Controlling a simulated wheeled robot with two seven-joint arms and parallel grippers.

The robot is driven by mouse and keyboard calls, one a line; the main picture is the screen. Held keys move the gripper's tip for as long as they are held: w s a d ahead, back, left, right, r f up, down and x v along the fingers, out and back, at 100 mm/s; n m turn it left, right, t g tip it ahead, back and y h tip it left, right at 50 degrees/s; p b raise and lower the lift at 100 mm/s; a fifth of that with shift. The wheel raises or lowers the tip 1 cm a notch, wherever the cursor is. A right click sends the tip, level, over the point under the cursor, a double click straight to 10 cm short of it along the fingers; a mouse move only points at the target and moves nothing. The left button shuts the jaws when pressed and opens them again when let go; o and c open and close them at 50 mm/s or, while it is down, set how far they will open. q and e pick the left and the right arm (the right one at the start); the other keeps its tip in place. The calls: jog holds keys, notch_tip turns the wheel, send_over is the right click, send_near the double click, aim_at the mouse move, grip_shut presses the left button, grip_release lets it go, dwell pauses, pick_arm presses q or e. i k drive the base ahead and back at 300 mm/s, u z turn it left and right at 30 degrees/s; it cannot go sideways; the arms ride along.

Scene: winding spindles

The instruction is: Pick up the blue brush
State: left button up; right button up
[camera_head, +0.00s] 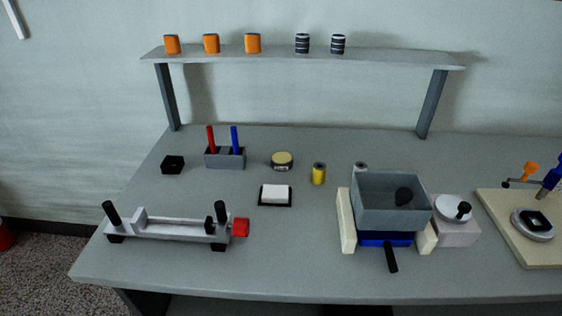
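A blue brush (234,139) stands upright in a small grey holder (226,160) at the back left of the table. A red brush (211,139) stands upright in the same holder, to its left. Only the upper stick of each shows; their lower ends are hidden in the holder. Neither of my grippers is in view.
A raised shelf (300,56) bears orange and striped spools. A black box (172,164) is left of the holder, a round tin (282,161) right. In front are a spindle fixture (165,229) and white block (276,192). A grey bin (385,215) stands right.

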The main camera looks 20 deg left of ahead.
aim_at(234, 135)
jog(key=z, duration=2.15)
jog(key=k, duration=2.15)
jog(key=u, duration=0.95)
